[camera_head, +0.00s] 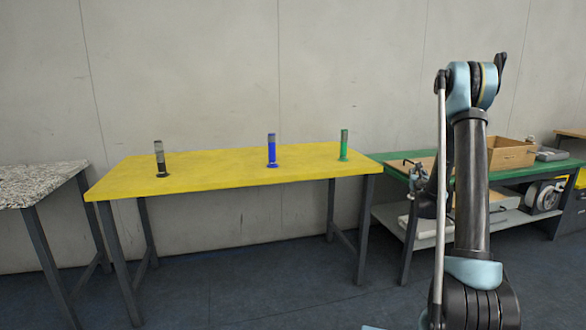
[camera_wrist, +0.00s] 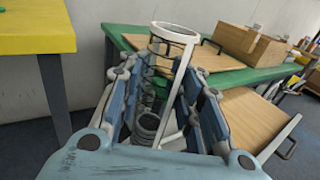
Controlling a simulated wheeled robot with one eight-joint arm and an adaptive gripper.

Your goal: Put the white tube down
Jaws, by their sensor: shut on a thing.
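My gripper (camera_wrist: 172,75) is shut on the white tube (camera_wrist: 183,62) in the wrist view. The tube looks clear-walled with a white rim and a white strip along its side. Its top sticks out beyond the fingertips, and its lower part is partly hidden between the fingers. In the head view my gripper (camera_head: 424,187) is at the right, in front of the green table; the tube cannot be made out clearly there.
A yellow table (camera_head: 225,178) bears upright black (camera_head: 160,158), blue (camera_head: 271,150) and green (camera_head: 344,145) tubes, with bare surface between them. A speckled table (camera_head: 35,183) stands at the left.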

